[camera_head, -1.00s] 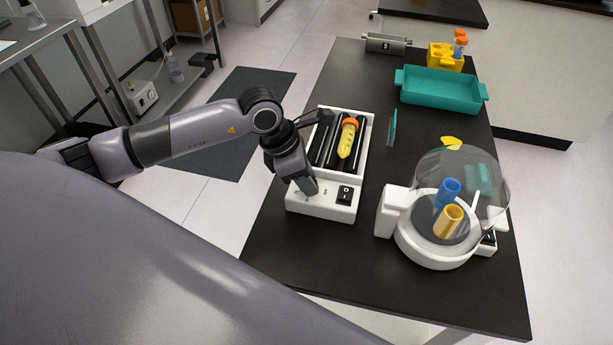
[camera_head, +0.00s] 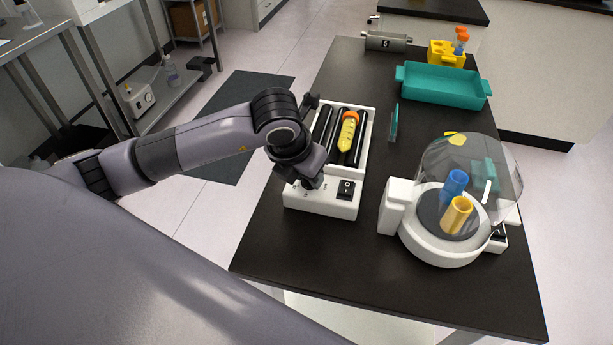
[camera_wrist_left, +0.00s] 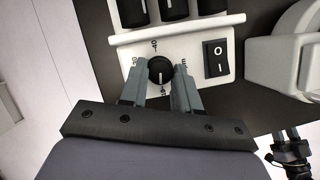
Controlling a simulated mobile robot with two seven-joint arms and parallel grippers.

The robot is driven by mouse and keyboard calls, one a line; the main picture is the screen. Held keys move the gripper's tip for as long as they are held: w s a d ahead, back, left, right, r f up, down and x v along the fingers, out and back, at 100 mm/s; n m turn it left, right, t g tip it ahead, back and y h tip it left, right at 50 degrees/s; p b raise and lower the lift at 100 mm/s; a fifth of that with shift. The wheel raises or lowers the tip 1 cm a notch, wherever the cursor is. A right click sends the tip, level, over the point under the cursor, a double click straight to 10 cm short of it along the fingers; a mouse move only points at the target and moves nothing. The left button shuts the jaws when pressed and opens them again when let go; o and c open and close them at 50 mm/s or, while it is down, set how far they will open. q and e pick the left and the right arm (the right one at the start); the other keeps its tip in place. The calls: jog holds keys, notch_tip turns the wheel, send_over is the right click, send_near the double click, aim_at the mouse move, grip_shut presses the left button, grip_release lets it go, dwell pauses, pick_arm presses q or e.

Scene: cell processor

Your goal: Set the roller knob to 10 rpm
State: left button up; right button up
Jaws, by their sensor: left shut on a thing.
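The roller (camera_head: 318,205) is a white machine with black rollers and a front panel. Its black roller knob (camera_wrist_left: 161,70) shows in the left wrist view, with a white pointer line toward the bottom of that picture. Small marks ring the knob; I cannot read them surely. My left gripper (camera_head: 311,184) is over the left part of the panel, shut on the knob, one grey finger on each side. In the head view the gripper hides the knob. A dark gripper, seemingly my right (camera_wrist_left: 287,136), shows at the lower right of the wrist view; its jaw state is unclear.
A black rocker switch (camera_head: 346,189) sits right of the knob. A yellow tube with an orange cap (camera_head: 349,132) lies on the rollers. A domed centrifuge (camera_head: 440,252) stands to the right. A teal tray (camera_head: 440,85) and yellow rack (camera_head: 442,52) are farther back on the black table.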

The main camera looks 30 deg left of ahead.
pick_arm(q)
jog(key=shift+n+y+b, duration=0.3)
jog(key=shift+n+b, duration=0.05)
jog(key=shift+n, duration=0.55)
jog(key=shift+r, duration=0.1)
jog(key=o, duration=0.8)
jog(key=shift+c, duration=0.2)
jog(key=v, duration=0.7)
jog(key=shift+d, duration=0.1)
